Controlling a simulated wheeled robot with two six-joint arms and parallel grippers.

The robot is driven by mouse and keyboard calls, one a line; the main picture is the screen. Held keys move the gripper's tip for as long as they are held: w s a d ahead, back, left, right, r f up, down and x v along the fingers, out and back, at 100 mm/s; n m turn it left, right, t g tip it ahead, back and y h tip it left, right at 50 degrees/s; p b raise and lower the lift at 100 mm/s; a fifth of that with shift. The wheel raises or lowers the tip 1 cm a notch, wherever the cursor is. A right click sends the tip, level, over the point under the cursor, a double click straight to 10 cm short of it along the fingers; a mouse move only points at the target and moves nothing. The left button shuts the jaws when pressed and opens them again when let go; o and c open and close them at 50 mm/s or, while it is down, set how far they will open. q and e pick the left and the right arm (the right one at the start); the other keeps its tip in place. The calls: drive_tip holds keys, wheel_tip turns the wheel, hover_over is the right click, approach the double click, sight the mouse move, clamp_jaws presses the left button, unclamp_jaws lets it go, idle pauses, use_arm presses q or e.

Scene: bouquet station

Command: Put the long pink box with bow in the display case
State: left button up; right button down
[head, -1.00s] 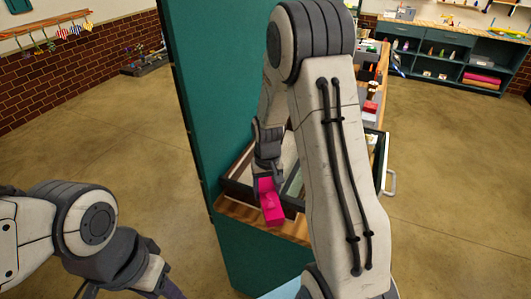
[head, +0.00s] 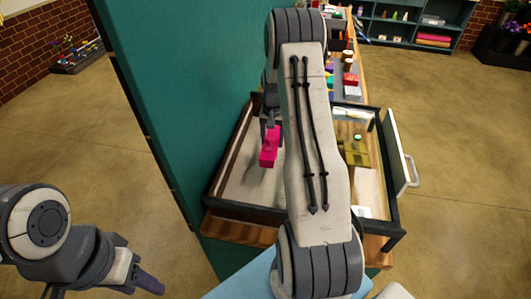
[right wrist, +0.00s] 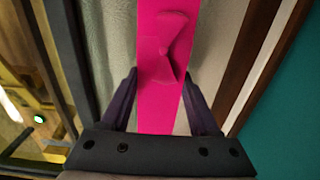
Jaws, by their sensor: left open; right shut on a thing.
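The long pink box (head: 269,150) with its bow shows in my right gripper (head: 270,124), partly covered by my own arm in the head view. In the right wrist view the pink box (right wrist: 158,115) lies between the two dark fingers, and its raised bow (right wrist: 165,48) faces the camera. The display case (head: 245,211) has a dark frame, and its door (head: 397,150) with a pale handle stands open on the right. The box appears over the left part of the case; its height above the floor is unclear. My left gripper (head: 142,279) is open and empty at lower left.
A tall teal panel (head: 165,110) stands close along the left of the case. A gold-coloured item (head: 356,152) sits in the right part of the case. A wooden counter with several small goods, including a red box (head: 350,79), runs behind it.

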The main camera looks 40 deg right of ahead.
drive_tip(key=shift+w+a+f+p, duration=0.1)
drive_tip(key=shift+f+p, duration=0.05)
drive_tip(key=shift+f, duration=0.4)
drive_tip(key=shift+w+a+f+p, duration=0.1)
drive_tip(key=shift+f+p, duration=0.05)
drive_tip(key=shift+f, duration=0.4)
wheel_tip(320, 180, down, 4)
drive_tip(key=shift+f+p, duration=0.1)
drive_tip(key=shift+p, duration=0.75)
drive_tip(key=shift+f, duration=0.15)
drive_tip(key=shift+s, duration=0.1)
drive_tip(key=shift+f, duration=0.1)
drive_tip(key=shift+f, duration=0.15)
drive_tip(key=shift+c, duration=0.6)
unclamp_jaws()
